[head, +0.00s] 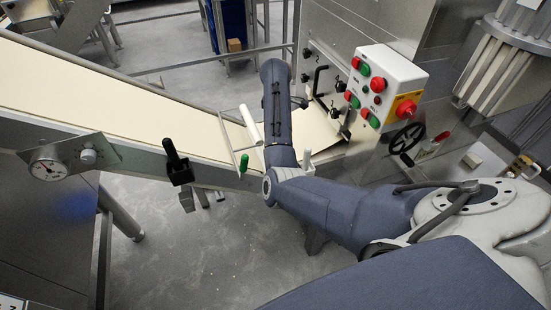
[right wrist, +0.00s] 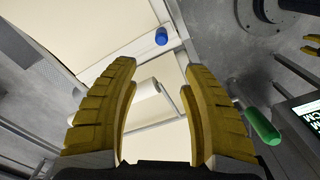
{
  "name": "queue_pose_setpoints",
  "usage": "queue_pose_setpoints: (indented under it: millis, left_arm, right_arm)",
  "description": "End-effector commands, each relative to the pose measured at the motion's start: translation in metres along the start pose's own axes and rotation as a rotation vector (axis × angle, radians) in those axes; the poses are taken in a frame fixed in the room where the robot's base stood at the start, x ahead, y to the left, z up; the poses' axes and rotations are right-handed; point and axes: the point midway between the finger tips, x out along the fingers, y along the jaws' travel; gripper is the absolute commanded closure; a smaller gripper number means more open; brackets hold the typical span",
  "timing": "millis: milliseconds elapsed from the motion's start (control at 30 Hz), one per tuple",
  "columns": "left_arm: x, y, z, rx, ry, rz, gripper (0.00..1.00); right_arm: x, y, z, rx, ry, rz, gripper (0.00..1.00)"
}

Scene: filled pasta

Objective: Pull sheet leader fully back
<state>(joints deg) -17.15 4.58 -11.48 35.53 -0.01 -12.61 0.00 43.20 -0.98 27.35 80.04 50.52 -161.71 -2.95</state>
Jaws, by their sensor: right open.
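A cream pasta sheet (head: 110,95) runs along the sloping conveyor from the upper left toward the machine; it also fills much of the right wrist view (right wrist: 118,28). A white cylindrical piece (head: 249,126) lies across a thin frame over the sheet, beside my right arm. In the right wrist view a white cylinder (right wrist: 146,87) shows beyond and between the yellow fingers of my right gripper (right wrist: 160,78). The fingers are apart, with nothing clearly held. I cannot tell which part is the leader. In the head view my right arm hides its gripper. My left gripper is not in view.
A control box (head: 378,85) with red and green buttons and a black handwheel (head: 406,138) stand right of the arm. A gauge (head: 47,168) is at left.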

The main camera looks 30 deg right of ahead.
Motion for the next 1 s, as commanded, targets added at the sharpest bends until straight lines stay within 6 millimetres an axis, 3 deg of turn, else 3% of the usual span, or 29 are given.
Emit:
queue_pose_setpoints:
  millis: [467,1000]
  left_arm:
    - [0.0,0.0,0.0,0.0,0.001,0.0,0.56]
    - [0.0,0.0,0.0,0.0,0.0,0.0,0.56]
  right_arm:
    - [0.051,-0.003,0.001,-0.002,-0.005,-0.009,0.53]
    - [0.124,-0.003,0.001,-0.002,-0.005,-0.008,0.53]
